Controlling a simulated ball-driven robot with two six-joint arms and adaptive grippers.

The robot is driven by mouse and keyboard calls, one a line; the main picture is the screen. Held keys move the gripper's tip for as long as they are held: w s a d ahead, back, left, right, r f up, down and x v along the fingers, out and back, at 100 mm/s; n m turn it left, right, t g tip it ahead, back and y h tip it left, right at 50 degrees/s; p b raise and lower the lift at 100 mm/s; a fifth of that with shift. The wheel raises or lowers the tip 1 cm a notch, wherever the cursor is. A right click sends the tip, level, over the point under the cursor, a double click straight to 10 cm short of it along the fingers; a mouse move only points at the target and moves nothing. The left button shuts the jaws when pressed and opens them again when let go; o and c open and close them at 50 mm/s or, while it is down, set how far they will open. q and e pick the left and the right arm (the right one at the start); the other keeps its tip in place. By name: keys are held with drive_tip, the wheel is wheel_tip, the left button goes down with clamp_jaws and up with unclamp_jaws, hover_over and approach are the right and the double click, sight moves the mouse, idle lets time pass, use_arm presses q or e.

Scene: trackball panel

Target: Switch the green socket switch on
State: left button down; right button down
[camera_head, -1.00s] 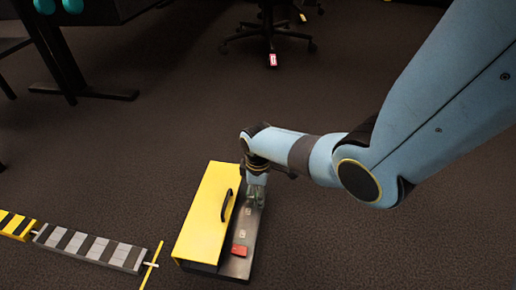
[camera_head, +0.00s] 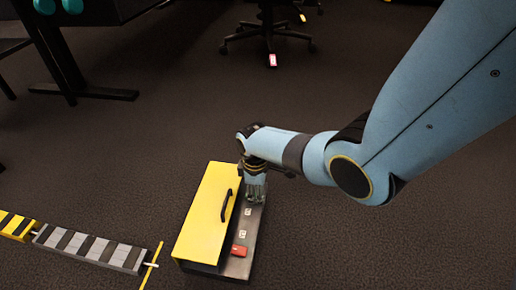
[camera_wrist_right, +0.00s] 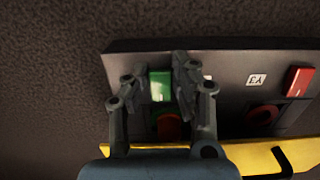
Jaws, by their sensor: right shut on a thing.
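The green socket switch (camera_wrist_right: 161,86) shows in the right wrist view, between the fingers of my right gripper (camera_wrist_right: 154,92). The gripper is closed around it, and the fingers partly cover the panel there. In the head view my right gripper (camera_head: 255,188) points down at the far end of the panel (camera_head: 238,266) and hides the green switch. My left gripper is in neither view.
A yellow cover (camera_head: 207,212) with a black handle (camera_head: 226,206) stands along the panel's left side. A red switch (camera_head: 239,250) is at the near end. A striped grey bar (camera_head: 90,247) lies left of the panel. The floor to the right is clear.

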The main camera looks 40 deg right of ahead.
drive_tip(key=shift+w+a+r+g+h, duration=0.1)
drive_tip(key=shift+w+a+g+h, duration=0.15)
drive_tip(key=shift+g+h, duration=0.45)
drive_tip(key=shift+r+g+h, duration=0.1)
drive_tip(key=shift+g+h, duration=0.3)
drive_tip(key=shift+g, duration=0.1)
drive_tip(key=c, duration=1.1)
unclamp_jaws()
drive_tip(key=shift+w+r, duration=0.15)
drive_tip(key=v, duration=1.1)
drive_tip(key=shift+w+a+r, duration=0.2)
drive_tip(key=shift+a+r, duration=0.05)
